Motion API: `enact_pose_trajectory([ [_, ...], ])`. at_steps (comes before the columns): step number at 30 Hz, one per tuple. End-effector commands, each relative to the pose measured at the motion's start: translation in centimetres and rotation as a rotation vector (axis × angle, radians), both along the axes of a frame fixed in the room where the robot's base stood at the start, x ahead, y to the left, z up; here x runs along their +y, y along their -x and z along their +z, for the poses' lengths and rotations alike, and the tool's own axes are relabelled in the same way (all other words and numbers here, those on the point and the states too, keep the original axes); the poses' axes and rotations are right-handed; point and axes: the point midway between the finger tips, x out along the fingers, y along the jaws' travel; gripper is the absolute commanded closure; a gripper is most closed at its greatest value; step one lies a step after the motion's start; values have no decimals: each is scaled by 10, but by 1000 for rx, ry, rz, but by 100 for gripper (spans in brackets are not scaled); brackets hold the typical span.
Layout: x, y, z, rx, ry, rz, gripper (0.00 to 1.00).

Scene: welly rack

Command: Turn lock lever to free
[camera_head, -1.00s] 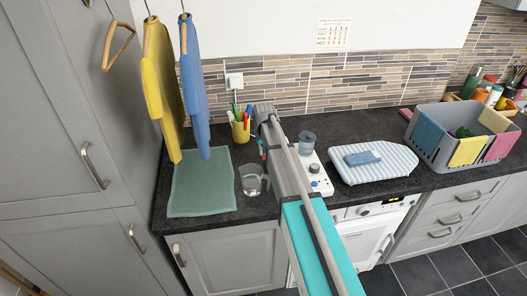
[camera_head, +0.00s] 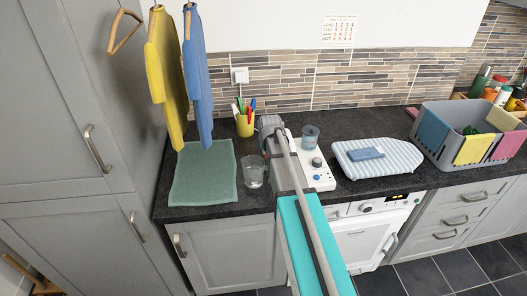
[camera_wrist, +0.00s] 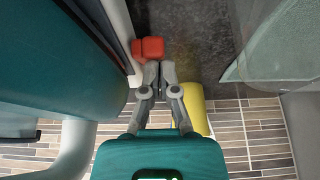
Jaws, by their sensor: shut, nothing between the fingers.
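A red two-part piece (camera_wrist: 148,47), which looks like the lock lever, shows in the wrist view at the edge of a white body (camera_wrist: 129,40). My gripper (camera_wrist: 158,66) is shut and empty, its fingertips just beside the red piece; whether they touch I cannot tell. In the head view the white appliance (camera_head: 320,177) with knobs stands on the counter, partly covered by my arm. My fingers and the lever are hidden there.
A yellow pen cup (camera_head: 244,126) stands behind and left of my arm; it also shows close to my fingers in the wrist view (camera_wrist: 196,108). A clear jug (camera_head: 253,173) and green mat (camera_head: 203,173) are left. A beaker (camera_head: 310,137) stands on the appliance; a striped board (camera_head: 376,168) is right.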

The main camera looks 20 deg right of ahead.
Motion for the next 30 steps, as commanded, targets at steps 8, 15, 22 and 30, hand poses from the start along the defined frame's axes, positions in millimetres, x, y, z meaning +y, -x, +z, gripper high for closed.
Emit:
enact_pose_trajectory([
  [8, -10, 7, -5, -10, 3, -17, 100],
  [15, -14, 10, -7, -9, 3, -21, 100],
  [22, -15, 10, -7, -9, 2, -22, 100],
  [30, -15, 10, -6, -9, 2, -23, 100],
])
